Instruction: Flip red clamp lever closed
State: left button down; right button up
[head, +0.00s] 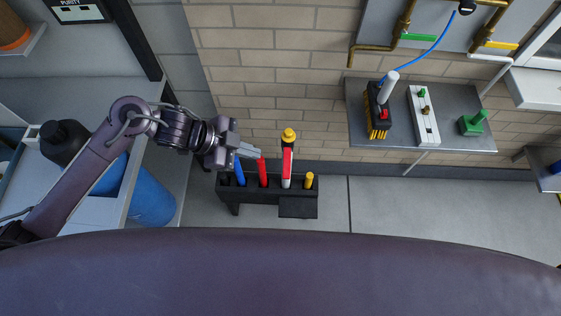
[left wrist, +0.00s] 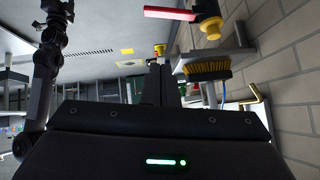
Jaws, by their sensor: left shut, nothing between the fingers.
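A black rack (head: 267,195) holds a white upright piece (head: 286,183) with a yellow top (head: 289,134) and a red lever (head: 288,158) lying along it. In the left wrist view the red lever (left wrist: 168,13) sticks out to the left near the yellow part (left wrist: 210,27), at the upper edge. My left gripper (head: 257,155) is shut and empty, left of the red lever and apart from it. Its fingers (left wrist: 155,82) show together in the left wrist view. How the lever joins the piece is too small to tell. My right gripper is not in view.
The rack also holds a blue (head: 240,171), a red (head: 262,173) and a yellow handle (head: 309,180); the red one is close below my fingertips. A wall shelf (head: 455,102) at the right carries a brush (head: 378,122) and a white block (head: 422,122). A blue barrel (head: 151,203) stands left.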

pick_arm(q)
jog(key=p, duration=0.1)
send_over(287, 163)
jog(key=s+a, duration=0.2)
jog(key=s, duration=0.1)
notch_tip(287, 163, down, 7)
jog(key=shift+w+d+f+p, duration=0.1)
jog(key=shift+w+f+p, duration=0.15)
jog(key=shift+f, duration=0.75)
jog(key=shift+w+d+f+p, duration=0.15)
jog(key=shift+w+f, duration=0.2)
jog(key=shift+f, duration=0.65)
jog(key=shift+a, duration=0.1)
